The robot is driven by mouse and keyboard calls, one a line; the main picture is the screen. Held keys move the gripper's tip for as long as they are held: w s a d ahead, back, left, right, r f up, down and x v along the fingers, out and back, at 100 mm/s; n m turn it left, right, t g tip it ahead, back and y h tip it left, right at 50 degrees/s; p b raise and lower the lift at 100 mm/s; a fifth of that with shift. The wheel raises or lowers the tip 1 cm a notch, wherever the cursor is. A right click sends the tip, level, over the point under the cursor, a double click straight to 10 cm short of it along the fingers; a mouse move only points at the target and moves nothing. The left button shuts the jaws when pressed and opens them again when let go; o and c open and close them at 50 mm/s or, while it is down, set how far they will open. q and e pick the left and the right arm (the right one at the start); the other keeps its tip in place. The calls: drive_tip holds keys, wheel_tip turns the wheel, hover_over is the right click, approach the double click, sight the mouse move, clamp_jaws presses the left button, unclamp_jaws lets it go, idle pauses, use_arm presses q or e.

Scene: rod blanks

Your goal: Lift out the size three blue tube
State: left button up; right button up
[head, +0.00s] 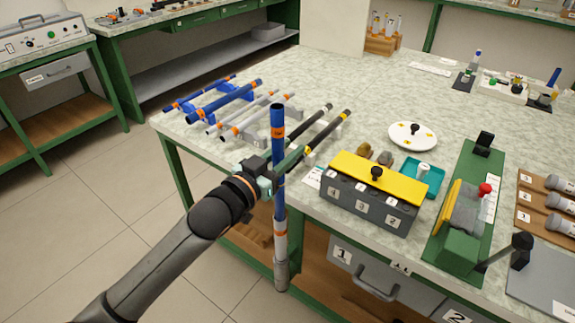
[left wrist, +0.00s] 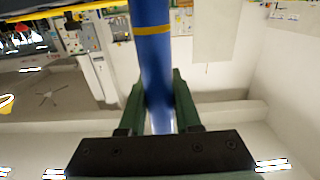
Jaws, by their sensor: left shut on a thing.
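A blue tube (head: 278,128) with orange bands stands upright at the front edge of the bench in the head view. My left gripper (head: 284,164) is shut around its middle. In the left wrist view, the blue tube (left wrist: 152,60) runs between the two green fingers of my left gripper (left wrist: 160,98), with an orange-yellow band above them. Below the grip, a pale grey length (head: 281,250) with an orange band continues in line with the blue, down past the bench edge. I cannot tell whether it is part of the same tube. My right gripper is not in view.
A grey numbered box with a yellow lid (head: 350,165) and a green press (head: 470,205) stand further right. The bench's far middle is clear.

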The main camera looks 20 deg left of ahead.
sight(277, 110)
use_arm(q)
wheel_tip(277, 110, up, 16)
drive_tip(key=p, duration=0.4)
